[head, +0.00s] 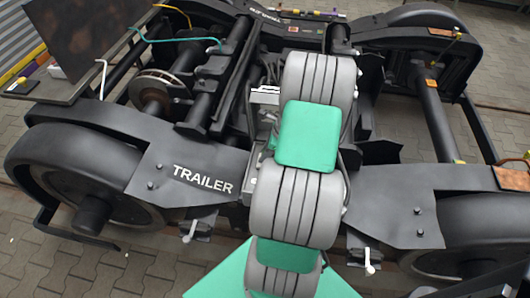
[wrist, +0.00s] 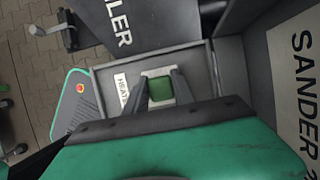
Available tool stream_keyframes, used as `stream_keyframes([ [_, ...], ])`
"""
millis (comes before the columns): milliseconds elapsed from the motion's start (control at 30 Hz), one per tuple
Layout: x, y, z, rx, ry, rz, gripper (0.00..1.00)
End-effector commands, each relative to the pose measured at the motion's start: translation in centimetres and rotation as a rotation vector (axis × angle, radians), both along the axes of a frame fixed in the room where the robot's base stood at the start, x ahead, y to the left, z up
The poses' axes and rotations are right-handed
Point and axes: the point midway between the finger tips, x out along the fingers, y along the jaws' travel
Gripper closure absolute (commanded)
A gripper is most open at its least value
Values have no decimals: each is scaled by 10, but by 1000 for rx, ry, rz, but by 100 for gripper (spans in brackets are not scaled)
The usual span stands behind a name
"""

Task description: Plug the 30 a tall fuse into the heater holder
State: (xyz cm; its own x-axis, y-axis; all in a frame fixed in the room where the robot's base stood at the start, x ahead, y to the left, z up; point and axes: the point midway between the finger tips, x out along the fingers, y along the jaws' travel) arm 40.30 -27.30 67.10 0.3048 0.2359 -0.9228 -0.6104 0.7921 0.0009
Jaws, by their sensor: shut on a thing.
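My gripper (wrist: 163,88) shows in the wrist view with its two dark fingers shut on a green fuse (wrist: 162,89). The fuse is seen from above, as a small green block between the fingertips. A pale, square-rimmed heater holder (wrist: 147,74) lies around or just beneath the fuse, in a grey box. A white label beside it reads "HEATE", with the rest cut off by a finger. I cannot tell how deep the fuse sits or whether it touches the holder. In the head view my arm hides the gripper, fuse and holder.
The grey box's wall (wrist: 196,56) rises close around the fingers. A panel marked "SANDER" (wrist: 297,95) stands at the right in the wrist view. In the head view, the black bogie frame marked "TRAILER" (head: 190,165) lies left of my arm, with wheels (head: 75,185) beyond.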

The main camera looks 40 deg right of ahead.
Motion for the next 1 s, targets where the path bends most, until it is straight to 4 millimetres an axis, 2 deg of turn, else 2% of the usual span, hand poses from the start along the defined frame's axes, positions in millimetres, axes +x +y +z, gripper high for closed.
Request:
stream_keyframes([
  [433, 0, 0, -1, 0, 0, 0, 100],
  [900, 0, 0, -10, 1, 1, 0, 100],
  [933, 0, 0, -10, 0, 0, 1, 69],
  [1000, 0, 0, -10, 0, 0, 1, 63],
])
